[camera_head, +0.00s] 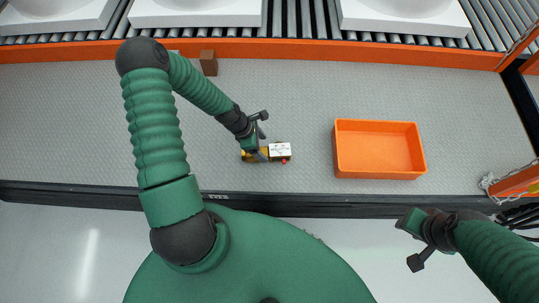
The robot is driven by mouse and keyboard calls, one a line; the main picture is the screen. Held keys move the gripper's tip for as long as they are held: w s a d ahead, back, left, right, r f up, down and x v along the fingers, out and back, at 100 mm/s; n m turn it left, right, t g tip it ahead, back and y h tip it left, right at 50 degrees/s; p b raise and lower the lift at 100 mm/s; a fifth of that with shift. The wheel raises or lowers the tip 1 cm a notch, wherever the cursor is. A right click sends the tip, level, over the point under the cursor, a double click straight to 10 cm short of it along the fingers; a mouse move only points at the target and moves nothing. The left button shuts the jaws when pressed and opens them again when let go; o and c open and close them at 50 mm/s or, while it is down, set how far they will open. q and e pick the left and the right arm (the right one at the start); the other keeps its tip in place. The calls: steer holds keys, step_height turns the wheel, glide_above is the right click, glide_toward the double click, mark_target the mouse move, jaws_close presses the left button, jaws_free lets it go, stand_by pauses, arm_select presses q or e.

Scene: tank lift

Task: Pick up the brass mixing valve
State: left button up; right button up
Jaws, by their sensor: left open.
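The brass mixing valve (280,151) appears to be the small piece on the grey textured surface near the middle. It has a white labelled block, yellow-brass parts at its left end and a little red at its lower edge. My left gripper (261,146) is open at the valve's left part and hides some of it. I cannot tell whether the fingers touch it or hover just above. My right gripper (411,241) is at the lower right, over the pale floor and away from the valve.
An orange tray (376,174), seemingly empty, sits right of the valve. A small brown block (208,63) lies at the back left. An orange rail (300,48) runs along the back, with white basins on rollers beyond. A dark edge (310,204) bounds the front. The surface between is clear.

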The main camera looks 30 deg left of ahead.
mark_target(268, 151)
arm_select(q)
steer(key=b+x, duration=0.1)
steer(key=x, duration=0.1)
steer(key=b+x, duration=0.1)
steer(key=x, duration=0.2)
steer(key=shift+d, duration=0.4)
steer(key=shift+w+f, duration=0.15)
steer(key=shift+f, duration=0.05)
steer(key=shift+r, duration=0.1)
steer(key=shift+c, duration=1)
jaws_close()
